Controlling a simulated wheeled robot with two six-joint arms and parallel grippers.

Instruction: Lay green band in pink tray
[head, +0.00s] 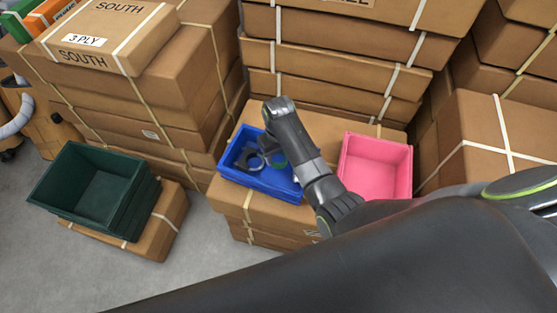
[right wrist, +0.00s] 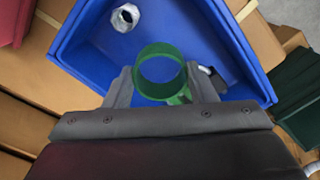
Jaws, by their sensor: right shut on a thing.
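The green band (right wrist: 160,49) is a short ring with a small tab at its lower right. In the right wrist view it sits between the fingers of my right gripper (right wrist: 159,73), which is shut on it, over the blue bin (right wrist: 215,45). In the head view my right gripper (head: 275,157) is over the blue bin (head: 265,184), with a bit of the green band showing and the rest hidden. The pink tray (head: 376,187) stands to the right of the blue bin and looks empty. My left gripper is not in view.
A silver fitting (right wrist: 125,18) and a dark part (right wrist: 213,77) lie in the blue bin. Both containers stand on cardboard boxes (head: 240,207). Stacked boxes rise behind (head: 330,55) and at right (head: 500,135). Green crates (head: 92,191) stand at left.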

